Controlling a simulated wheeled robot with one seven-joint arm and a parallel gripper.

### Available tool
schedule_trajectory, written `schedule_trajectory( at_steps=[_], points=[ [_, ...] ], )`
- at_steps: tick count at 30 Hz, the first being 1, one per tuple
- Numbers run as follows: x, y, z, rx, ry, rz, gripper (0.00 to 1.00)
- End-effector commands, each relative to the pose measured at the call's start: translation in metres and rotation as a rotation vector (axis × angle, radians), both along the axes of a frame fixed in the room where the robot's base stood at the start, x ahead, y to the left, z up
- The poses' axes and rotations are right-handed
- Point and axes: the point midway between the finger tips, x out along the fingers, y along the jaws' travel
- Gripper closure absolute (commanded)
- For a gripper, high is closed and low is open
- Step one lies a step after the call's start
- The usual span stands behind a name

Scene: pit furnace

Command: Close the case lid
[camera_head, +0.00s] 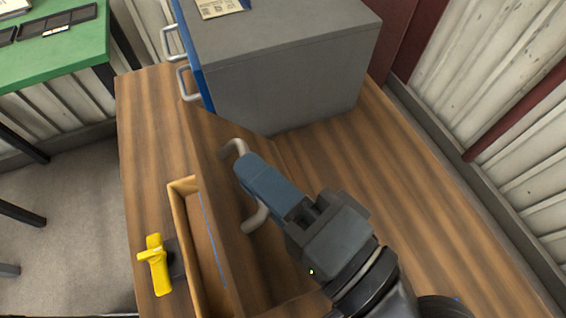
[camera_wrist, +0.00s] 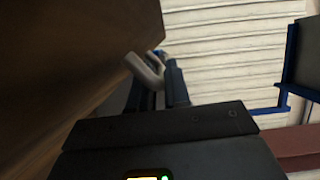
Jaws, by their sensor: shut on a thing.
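The wooden case (camera_head: 180,205) sits on the wooden tabletop, its light inner rim and part of its inside showing. Its brown lid (camera_head: 215,165) is raised, standing tilted over the case, so there is a gap between lid and rim. A grey bent handle (camera_head: 257,217) sticks out from the lid. My gripper (camera_head: 246,170) is shut on the middle of this handle, with both handle ends showing past the fingers. In the wrist view the handle (camera_wrist: 146,72) lies between the dark fingers, beside the lid's brown face (camera_wrist: 75,60). The far part of the case is hidden.
A grey cabinet (camera_head: 290,85) with a blue front and metal handles stands at the back of the table. A yellow valve-like piece (camera_head: 155,265) is left of the case. A green table (camera_head: 60,50) is at upper left. Bare tabletop (camera_head: 400,165) lies at right.

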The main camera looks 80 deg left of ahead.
Motion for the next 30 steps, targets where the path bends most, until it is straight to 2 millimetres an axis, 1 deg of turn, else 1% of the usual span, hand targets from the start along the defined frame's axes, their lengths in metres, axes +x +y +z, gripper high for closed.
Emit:
schedule_trajectory(
  at_steps=[13, 14, 15, 25, 28, 30],
  points=[
    [-0.001, 0.000, -0.001, 0.001, -0.008, -0.002, 1.00],
    [-0.001, 0.000, -0.001, 0.001, -0.008, -0.002, 0.80],
    [-0.001, 0.000, -0.001, 0.001, -0.008, -0.002, 0.77],
    [0.001, -0.003, 0.000, 0.002, -0.006, -0.002, 0.77],
    [0.008, -0.011, 0.000, 0.001, -0.007, -0.004, 0.77],
    [0.016, -0.020, 0.001, 0.002, -0.006, -0.005, 0.77]
  ],
)
